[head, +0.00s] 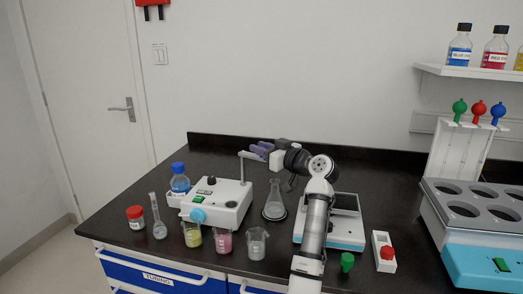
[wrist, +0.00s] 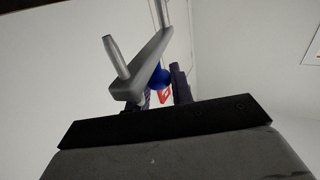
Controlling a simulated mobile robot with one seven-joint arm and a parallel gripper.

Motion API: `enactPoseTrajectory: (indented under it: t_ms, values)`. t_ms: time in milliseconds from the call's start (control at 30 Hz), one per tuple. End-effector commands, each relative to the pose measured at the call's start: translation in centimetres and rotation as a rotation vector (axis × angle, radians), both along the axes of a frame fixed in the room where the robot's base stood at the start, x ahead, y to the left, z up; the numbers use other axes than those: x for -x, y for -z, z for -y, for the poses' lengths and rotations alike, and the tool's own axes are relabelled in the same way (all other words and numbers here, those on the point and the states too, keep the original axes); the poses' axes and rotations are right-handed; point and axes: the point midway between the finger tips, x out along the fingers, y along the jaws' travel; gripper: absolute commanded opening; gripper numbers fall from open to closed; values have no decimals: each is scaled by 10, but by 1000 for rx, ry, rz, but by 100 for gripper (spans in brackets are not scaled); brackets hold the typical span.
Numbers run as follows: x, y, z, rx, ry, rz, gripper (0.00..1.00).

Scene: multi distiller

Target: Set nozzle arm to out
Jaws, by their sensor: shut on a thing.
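The white dispenser unit (head: 217,205) stands on the black bench, with a dark knob on top and a light-blue dial at its front. Its nozzle arm (head: 249,156) is a light bar on a thin upright post at the unit's right rear. My gripper (head: 263,149) reaches in from the right, its purple fingers at the nozzle arm. In the wrist view the grey nozzle arm (wrist: 150,67) shows close up, with a metal tube at its near end. My gripper (wrist: 162,82) is shut on the blue ball knob (wrist: 159,78) beside the arm, which its fingers partly hide.
A conical flask (head: 274,200) stands right of the unit, below my gripper. Beakers with yellow (head: 192,236), pink (head: 223,243) and grey (head: 257,245) contents stand in front. A blue-capped bottle (head: 180,182) is at left. A white and light-blue device (head: 346,236) sits behind my arm.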

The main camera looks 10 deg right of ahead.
Motion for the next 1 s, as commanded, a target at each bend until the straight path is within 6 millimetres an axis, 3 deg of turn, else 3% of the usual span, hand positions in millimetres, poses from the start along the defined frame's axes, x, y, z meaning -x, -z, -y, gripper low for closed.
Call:
enactPoseTrajectory:
  t_ms: [133,167,300,667,1000]
  values:
    - [-1,0,0,1,4,-1,0]
    - [-1,0,0,1,4,-1,24]
    - [-1,0,0,0,3,0,42]
    - [3,1,4,-1,4,1,42]
    - [54,3,46,0,7,3,42]
